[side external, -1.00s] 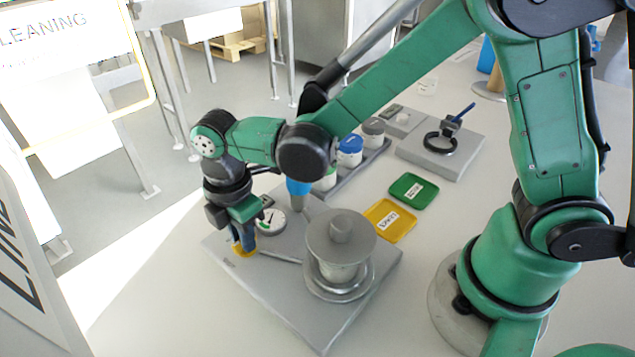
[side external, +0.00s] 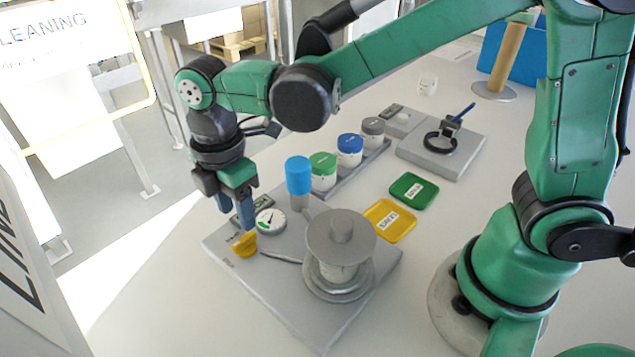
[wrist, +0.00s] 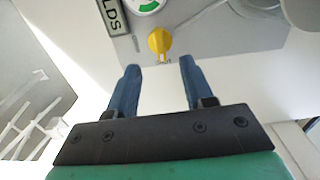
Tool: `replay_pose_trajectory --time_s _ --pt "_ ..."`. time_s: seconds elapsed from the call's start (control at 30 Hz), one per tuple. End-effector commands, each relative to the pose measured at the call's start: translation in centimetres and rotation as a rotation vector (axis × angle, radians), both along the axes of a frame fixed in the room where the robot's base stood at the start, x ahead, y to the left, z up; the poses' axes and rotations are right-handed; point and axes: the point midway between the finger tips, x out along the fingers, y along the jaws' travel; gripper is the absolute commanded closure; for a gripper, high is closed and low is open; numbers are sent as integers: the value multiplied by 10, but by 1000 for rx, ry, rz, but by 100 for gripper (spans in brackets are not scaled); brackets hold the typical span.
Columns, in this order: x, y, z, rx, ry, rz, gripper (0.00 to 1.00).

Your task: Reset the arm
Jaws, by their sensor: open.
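My gripper (side external: 239,213) is open, its two blue fingers pointing down above the left part of the grey filling station plate (side external: 300,305). A yellow knob (side external: 245,245) stands on the plate just below the fingertips. In the wrist view the fingers (wrist: 157,75) are spread with nothing between them, and the yellow knob (wrist: 160,41) lies beyond the tips, apart from them. A round dial gauge (side external: 270,222) with a green sector sits beside the knob. A grey lidded vessel (side external: 340,235) and a blue-capped cylinder (side external: 299,177) also stand on the plate.
A rack (side external: 366,163) holds jars with green, blue and grey lids. A grey block with a black ring (side external: 440,145) stands behind. A blue bin (side external: 525,55) is at the back right.

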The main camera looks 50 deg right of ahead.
Motion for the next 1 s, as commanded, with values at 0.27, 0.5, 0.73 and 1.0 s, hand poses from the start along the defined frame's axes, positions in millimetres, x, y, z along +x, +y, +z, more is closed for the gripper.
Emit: replay_pose_trajectory --time_s 0.27,0.5,0.73,1.0 --pt "0 -1 1 1 -3 -8 54" --pt "-5 -38 25 65 -114 -342 54" --pt "-24 -97 48 234 -308 -944 54" --pt "-44 -139 50 440 -456 -1434 54"
